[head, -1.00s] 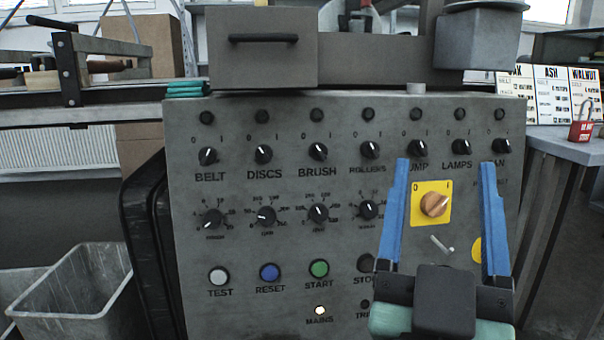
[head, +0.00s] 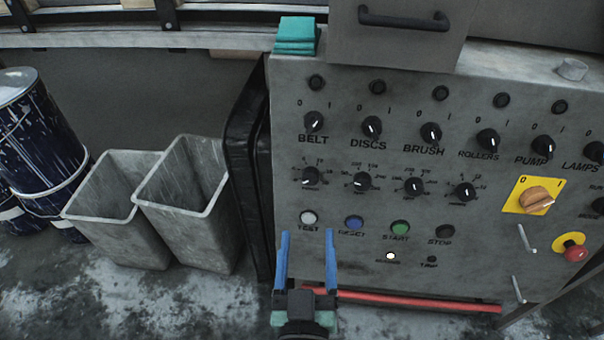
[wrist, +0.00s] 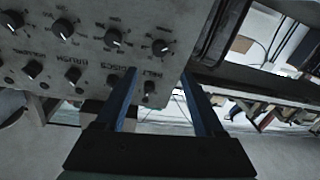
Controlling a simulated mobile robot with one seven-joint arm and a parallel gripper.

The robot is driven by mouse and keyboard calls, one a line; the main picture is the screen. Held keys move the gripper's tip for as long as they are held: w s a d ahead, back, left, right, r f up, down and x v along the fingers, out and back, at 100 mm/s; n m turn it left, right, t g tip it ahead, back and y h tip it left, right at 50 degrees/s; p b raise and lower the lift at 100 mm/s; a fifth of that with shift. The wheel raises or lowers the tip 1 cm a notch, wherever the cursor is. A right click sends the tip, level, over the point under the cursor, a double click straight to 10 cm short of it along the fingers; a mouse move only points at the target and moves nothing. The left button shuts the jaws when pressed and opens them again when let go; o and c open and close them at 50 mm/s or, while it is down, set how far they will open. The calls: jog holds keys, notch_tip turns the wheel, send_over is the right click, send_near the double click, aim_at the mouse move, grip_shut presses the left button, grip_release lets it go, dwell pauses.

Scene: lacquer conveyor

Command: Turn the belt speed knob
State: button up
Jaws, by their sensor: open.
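The belt speed knob (head: 311,178) is a small black dial with a pale pointer and printed scale. It is leftmost in the panel's second knob row, below the BELT switch (head: 314,123). In the wrist view, which shows the panel upside down, the speed knob (wrist: 160,47) is at the top centre. My gripper (head: 306,238) has two blue fingers, spread and empty. In the head view its tips are just below the white TEST button (head: 308,218) and below the knob, apart from it. The gap to the panel is hard to judge.
Neighbouring speed knobs (head: 362,182) stand in the same row. A yellow-plated switch (head: 536,196) and a red button (head: 576,254) are at the right. Two grey bins (head: 185,205) and a blue drum (head: 40,135) stand left of the panel. A red bar (head: 420,300) runs low along its base.

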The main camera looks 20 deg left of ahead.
aim_at(311, 179)
jog(key=x, duration=1.2)
jog(key=shift+b, duration=0.4)
grip_shut()
